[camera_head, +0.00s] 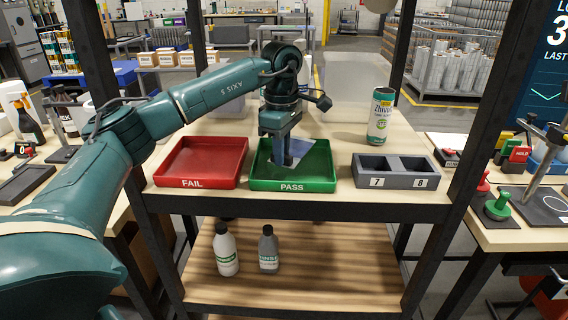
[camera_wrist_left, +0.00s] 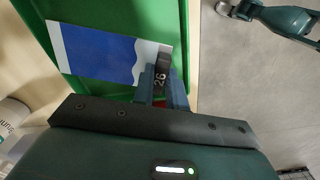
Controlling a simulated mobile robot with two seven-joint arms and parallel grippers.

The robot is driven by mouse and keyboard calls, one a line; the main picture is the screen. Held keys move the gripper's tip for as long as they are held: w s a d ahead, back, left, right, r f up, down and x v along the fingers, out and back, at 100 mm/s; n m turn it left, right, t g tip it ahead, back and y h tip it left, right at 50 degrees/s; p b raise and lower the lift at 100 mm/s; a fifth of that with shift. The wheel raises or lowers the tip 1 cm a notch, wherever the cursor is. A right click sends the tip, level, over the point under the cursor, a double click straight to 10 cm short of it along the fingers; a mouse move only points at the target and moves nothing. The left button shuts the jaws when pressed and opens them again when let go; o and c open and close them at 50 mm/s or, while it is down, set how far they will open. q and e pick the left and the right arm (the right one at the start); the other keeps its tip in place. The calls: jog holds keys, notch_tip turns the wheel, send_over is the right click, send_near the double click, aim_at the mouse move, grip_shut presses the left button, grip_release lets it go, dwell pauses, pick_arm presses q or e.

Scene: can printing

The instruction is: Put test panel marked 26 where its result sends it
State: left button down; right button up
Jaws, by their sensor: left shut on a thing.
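The test panel marked 26 is a thin blue and white sheet (camera_head: 300,149); in the left wrist view the panel (camera_wrist_left: 105,55) shows a wavy white-blue print and the number 26 near my fingers. My left gripper (camera_head: 282,160) points down over the green PASS tray (camera_head: 292,185) and is shut on the panel's edge. It also shows in the left wrist view (camera_wrist_left: 162,85). The panel is within the tray's outline; I cannot tell whether it touches the tray floor. The red FAIL tray (camera_head: 203,182) stands empty to the left. My right gripper is not in view.
A grey two-slot holder marked 7 and 8 (camera_head: 396,181) stands right of the PASS tray. A printed can (camera_head: 381,117) stands behind it. Two bottles, white (camera_head: 225,250) and grey (camera_head: 268,250), stand on the lower shelf. Dark frame posts flank the bench.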

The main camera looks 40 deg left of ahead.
pick_arm(q)
jog(key=shift+f, duration=1.95)
jog(key=shift+f, duration=0.15)
jog(key=c, duration=1.4)
grip_release()
